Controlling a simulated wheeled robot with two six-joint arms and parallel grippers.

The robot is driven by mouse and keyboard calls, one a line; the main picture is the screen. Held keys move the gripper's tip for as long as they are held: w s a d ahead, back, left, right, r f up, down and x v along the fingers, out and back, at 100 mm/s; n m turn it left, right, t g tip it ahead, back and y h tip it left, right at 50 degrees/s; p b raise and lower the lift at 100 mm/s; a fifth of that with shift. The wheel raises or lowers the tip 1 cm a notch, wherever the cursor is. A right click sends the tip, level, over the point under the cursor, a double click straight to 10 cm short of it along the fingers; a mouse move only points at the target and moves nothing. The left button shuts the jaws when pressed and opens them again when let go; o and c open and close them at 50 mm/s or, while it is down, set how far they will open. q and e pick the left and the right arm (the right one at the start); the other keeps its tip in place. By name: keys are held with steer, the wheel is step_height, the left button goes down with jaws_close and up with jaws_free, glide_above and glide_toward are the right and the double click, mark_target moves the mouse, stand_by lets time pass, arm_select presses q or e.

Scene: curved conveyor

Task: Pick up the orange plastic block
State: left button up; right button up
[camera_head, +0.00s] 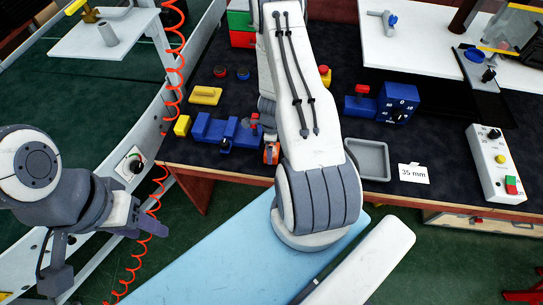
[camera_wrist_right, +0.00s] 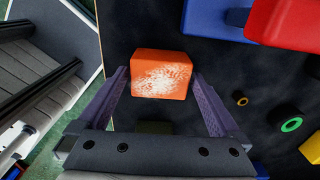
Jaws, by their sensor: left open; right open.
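The orange plastic block (camera_wrist_right: 161,74), with a worn white patch on its face, lies on the dark work surface in the right wrist view. My right gripper (camera_wrist_right: 160,88) is open, with one finger on either side of the block. I cannot tell whether the fingers touch it. In the head view the orange block (camera_head: 271,153) is partly hidden by my right arm, and the right gripper is mostly hidden there. My left gripper (camera_head: 138,222) is open and empty at the left, away from the block.
Blue blocks (camera_head: 215,128) with a red knob, a yellow block (camera_head: 182,125) and push buttons stand close to the left of the block. A grey tray (camera_head: 372,179), a "35 mm" card (camera_head: 413,174) and a control box (camera_head: 496,160) lie to the right. The green conveyor (camera_head: 90,100) is at left.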

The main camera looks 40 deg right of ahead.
step_height(320, 180, down, 2)
steer(key=shift+f+b, duration=0.1)
steer(key=shift+b, duration=0.55)
steer(key=c, duration=1.2)
steer(key=shift+r, duration=0.25)
